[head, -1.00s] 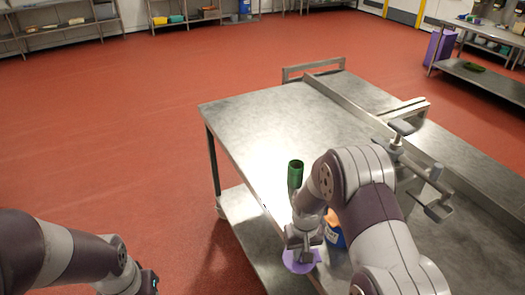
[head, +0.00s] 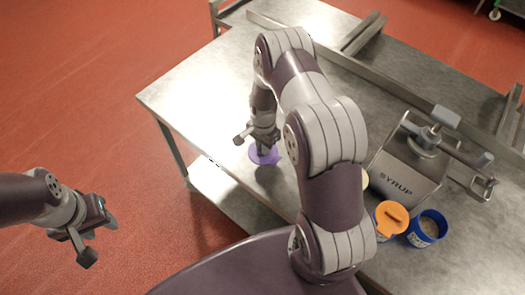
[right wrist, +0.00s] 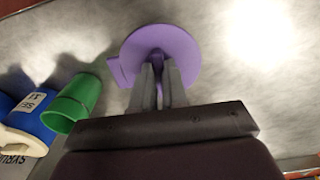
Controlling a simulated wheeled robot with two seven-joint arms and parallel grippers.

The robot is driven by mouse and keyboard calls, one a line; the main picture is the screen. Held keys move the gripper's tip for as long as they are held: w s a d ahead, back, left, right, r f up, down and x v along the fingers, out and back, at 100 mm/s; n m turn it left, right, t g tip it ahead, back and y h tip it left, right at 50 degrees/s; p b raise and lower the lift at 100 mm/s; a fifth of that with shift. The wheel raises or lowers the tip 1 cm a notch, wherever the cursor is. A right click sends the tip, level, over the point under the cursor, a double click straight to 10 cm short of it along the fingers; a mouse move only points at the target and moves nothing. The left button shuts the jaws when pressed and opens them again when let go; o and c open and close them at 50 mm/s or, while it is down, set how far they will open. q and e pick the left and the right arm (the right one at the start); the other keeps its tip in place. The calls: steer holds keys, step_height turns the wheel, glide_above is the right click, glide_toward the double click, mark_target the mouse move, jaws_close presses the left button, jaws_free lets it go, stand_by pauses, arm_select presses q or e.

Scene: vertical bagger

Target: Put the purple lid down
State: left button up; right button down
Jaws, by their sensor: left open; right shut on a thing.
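The purple lid (head: 268,157) is a flat disc at the near left part of the steel table in the head view. My right gripper (head: 262,148) points down and is shut on it. In the right wrist view the lid (right wrist: 178,45) lies across the fingertips (right wrist: 160,72), which grip a ridge at its middle, with a small tab at its left edge. The lid is at or just above the tabletop; I cannot tell whether it touches. My left gripper (head: 92,232) is open and empty over the red floor, left of the table.
A green cup (right wrist: 78,102) and a blue container (right wrist: 32,124) stand left of the lid in the wrist view. A steel SYRUP unit (head: 405,172), an orange-lidded tub (head: 390,218) and an open blue tub (head: 426,228) stand right of my arm. The table's far left (head: 190,85) is clear.

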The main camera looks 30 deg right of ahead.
steer(key=f, duration=0.1)
steer(key=f+p, duration=0.1)
steer(key=f, duration=0.3)
steer(key=shift+s+d+f+p, duration=0.15)
steer(key=shift+d+f+p, duration=0.1)
steer(key=shift+p, duration=0.05)
steer(key=shift+a+f, duration=0.1)
steer(key=shift+f+b, duration=0.15)
steer(key=shift+b, duration=0.15)
steer(key=c, duration=1.2)
jaws_free()
steer(key=shift+o, duration=0.2)
